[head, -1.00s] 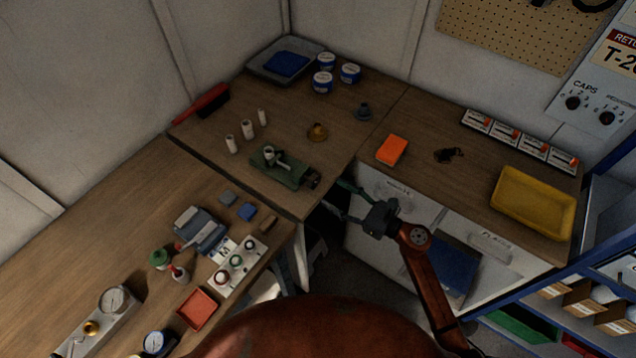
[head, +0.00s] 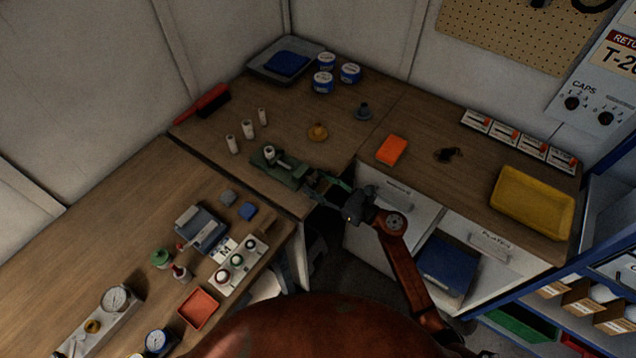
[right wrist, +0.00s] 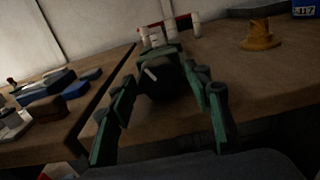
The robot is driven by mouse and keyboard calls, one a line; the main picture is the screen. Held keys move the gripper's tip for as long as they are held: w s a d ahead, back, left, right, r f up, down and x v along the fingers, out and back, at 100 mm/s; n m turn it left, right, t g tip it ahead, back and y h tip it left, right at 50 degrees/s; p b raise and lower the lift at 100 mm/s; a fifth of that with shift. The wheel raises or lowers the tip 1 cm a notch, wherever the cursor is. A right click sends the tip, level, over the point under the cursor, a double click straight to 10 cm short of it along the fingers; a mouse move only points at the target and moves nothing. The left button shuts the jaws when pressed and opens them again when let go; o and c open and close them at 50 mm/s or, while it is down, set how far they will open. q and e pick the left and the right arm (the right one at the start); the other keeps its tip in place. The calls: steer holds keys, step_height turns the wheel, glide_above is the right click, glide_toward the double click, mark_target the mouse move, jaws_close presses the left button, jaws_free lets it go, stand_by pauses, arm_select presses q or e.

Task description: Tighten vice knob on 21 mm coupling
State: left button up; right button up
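The small green vice (head: 283,172) stands near the front edge of the back bench. A pale coupling (head: 269,152) stands upright at the vice; its size cannot be read. My right gripper (head: 322,184) is at the vice's right end, level with the knob. In the right wrist view the dark vice knob (right wrist: 160,82) with a pale bar lies between the spread green fingers of my right gripper (right wrist: 163,88). The fingers are open, with a gap on each side of the knob. The gripper partly hides the knob in the head view. My left gripper is out of view.
Several white cylinders (head: 248,130) stand behind the vice, and a brass piece (head: 317,132) stands behind it to the right. An orange block (head: 391,150) and a yellow tray (head: 534,203) lie on the right bench. A dark gap separates the benches below my right gripper.

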steer(key=c, duration=0.8)
steer(key=m+p, duration=0.1)
steer(key=m, duration=0.3)
steer(key=o, duration=1.1)
steer(key=shift+o, duration=0.2)
steer(key=v, duration=1.2)
steer(key=shift+f, duration=0.1)
